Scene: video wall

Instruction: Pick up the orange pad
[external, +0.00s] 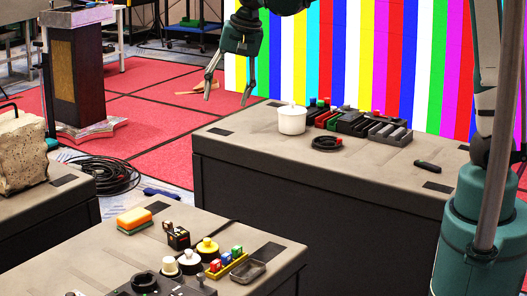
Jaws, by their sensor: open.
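The orange pad (134,216) lies on the front left table, near its back edge. It is a small block, orange on top with a green layer below. My gripper (228,98) hangs high in the upper middle of the external view, pointing down. Its two fingers are apart with nothing between them. It is well away from the pad, above and to the right of it in the picture. No wrist view is given.
Right of the pad on the same table (70,252) stand a small black device (177,235), round knobs and a yellow rack (226,262). The farther table (300,165) holds a white cup (292,119), a dark coil and dark blocks. A rough stone (22,152) sits at left.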

